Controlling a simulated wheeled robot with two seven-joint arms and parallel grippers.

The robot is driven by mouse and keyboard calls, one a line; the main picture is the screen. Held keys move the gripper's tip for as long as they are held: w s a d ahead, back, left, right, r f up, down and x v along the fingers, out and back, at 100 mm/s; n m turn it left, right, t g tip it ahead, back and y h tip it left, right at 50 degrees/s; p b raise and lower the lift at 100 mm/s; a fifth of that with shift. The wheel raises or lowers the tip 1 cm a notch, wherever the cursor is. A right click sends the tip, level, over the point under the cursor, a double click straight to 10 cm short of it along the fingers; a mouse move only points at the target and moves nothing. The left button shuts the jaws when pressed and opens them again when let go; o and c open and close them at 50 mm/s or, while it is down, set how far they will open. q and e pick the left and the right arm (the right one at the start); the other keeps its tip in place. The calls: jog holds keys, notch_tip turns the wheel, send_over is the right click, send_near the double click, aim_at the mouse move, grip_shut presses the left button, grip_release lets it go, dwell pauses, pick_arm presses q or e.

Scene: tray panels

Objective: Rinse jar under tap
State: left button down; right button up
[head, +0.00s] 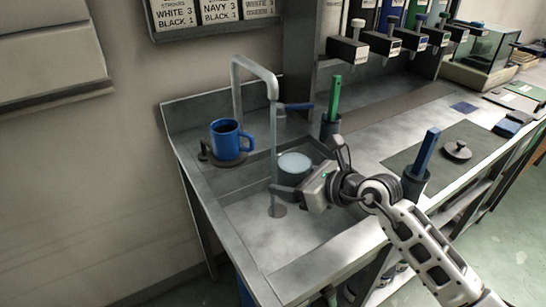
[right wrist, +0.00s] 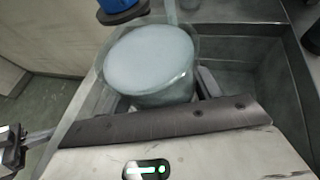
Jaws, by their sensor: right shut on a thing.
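The jar (head: 294,178) is a glassy, grey-blue cylinder with a pale round top, held roughly upright over the sink (head: 245,215). It also shows large in the right wrist view (right wrist: 150,85). My right gripper (head: 311,178) is shut on the jar's sides. My left gripper is not in view.
A blue mug (head: 229,139) stands on a dark round stand behind the sink. Dark cups hold a green-handled tool (head: 334,98) and a blue-handled tool (head: 427,152) to the right. A dark lid (head: 457,150) lies on a mat (head: 400,160).

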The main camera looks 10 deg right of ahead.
jog(key=shift+s+d+r, duration=0.15)
jog(key=shift+s, duration=0.25)
